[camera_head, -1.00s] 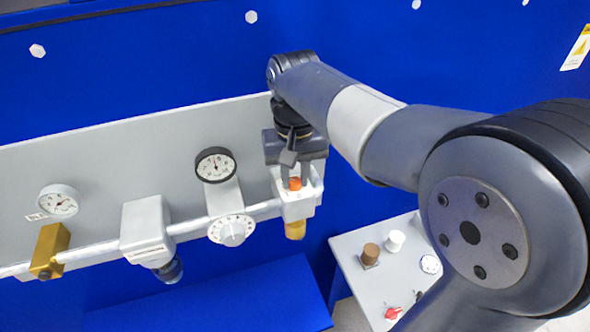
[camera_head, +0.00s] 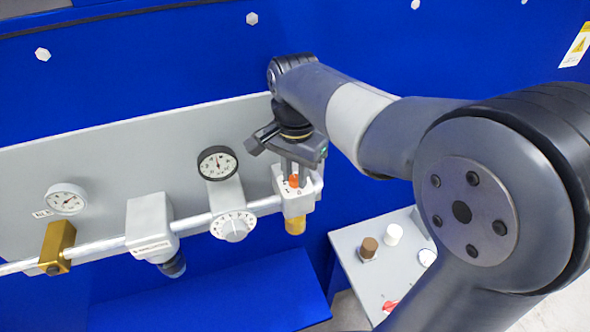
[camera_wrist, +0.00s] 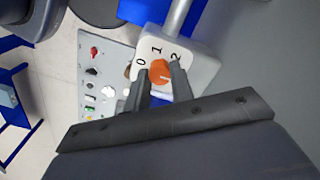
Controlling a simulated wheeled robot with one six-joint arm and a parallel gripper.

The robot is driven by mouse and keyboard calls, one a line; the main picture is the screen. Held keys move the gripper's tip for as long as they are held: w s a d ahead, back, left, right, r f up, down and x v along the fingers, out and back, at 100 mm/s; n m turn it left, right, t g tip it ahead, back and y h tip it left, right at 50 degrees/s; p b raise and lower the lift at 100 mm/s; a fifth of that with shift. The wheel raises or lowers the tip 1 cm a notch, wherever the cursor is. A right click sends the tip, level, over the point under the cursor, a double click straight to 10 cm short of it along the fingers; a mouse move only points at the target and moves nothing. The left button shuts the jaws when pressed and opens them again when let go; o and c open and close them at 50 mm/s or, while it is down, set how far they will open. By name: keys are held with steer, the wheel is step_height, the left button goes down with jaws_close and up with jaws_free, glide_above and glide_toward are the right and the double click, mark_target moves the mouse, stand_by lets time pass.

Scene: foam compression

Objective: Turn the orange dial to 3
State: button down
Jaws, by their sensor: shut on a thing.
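The orange dial (camera_head: 294,181) sits on top of a white valve block (camera_head: 298,203) at the right end of the pipe. In the wrist view the orange dial (camera_wrist: 159,72) lies between my fingertips, with the numbers 0, 1 and 2 printed around its far side. A 3 is not visible; my fingers cover the near side of the dial face. A small pale mark shows on the dial, but which number it points at is hard to tell. My gripper (camera_head: 294,178) reaches down from above and is shut on the dial; its fingers (camera_wrist: 160,82) flank it.
Left along the pipe are a white numbered dial (camera_head: 233,226), a black-rimmed gauge (camera_head: 217,163), a grey-white regulator (camera_head: 150,222), a brass block (camera_head: 56,243) and another gauge (camera_head: 66,199). A panel with knobs (camera_head: 350,285) stands lower right. A blue wall (camera_head: 150,60) rises behind.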

mark_target(295, 177)
steer(key=shift+m, duration=0.3)
steer(key=c, duration=1.2)
jaws_free()
steer(key=shift+c, duration=0.2)
steer(key=shift+r, duration=0.1)
step_height(295, 177, up, 11)
steer(key=b, duration=0.1)
steer(key=shift+f, duration=0.25)
step_height(295, 177, down, 11)
steer(key=shift+r+p, duration=0.15)
steer(key=shift+p, duration=0.35)
steer(key=shift+r, duration=0.1)
